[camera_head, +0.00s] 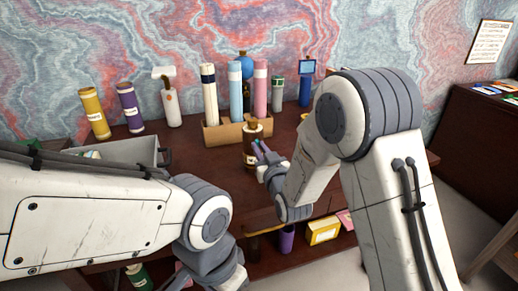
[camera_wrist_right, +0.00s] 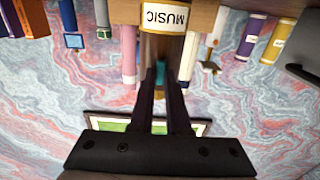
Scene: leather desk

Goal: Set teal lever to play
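A brown cylindrical jar (camera_head: 251,142) with a pale label stands near the front of the dark desk. In the right wrist view its label (camera_wrist_right: 165,18) reads "MUSIC", upside down. A small teal piece (camera_wrist_right: 160,73), apparently the teal lever, shows below the label, between my right fingertips. My right gripper (camera_head: 262,155) is right at the jar's front right side; its fingers have a narrow gap in the wrist view. I cannot tell whether they touch the teal piece. My left gripper (camera_head: 228,276) is low at the bottom edge, partly cut off, its fingers unclear.
Behind the jar, a wooden holder (camera_head: 225,134) bears several tall tubes. A yellow tube (camera_head: 95,113), a purple tube (camera_head: 130,107) and a white device (camera_head: 171,104) stand to the left. A grey bin (camera_head: 130,150) is behind my left arm. A yellow box (camera_head: 323,230) sits below the desk.

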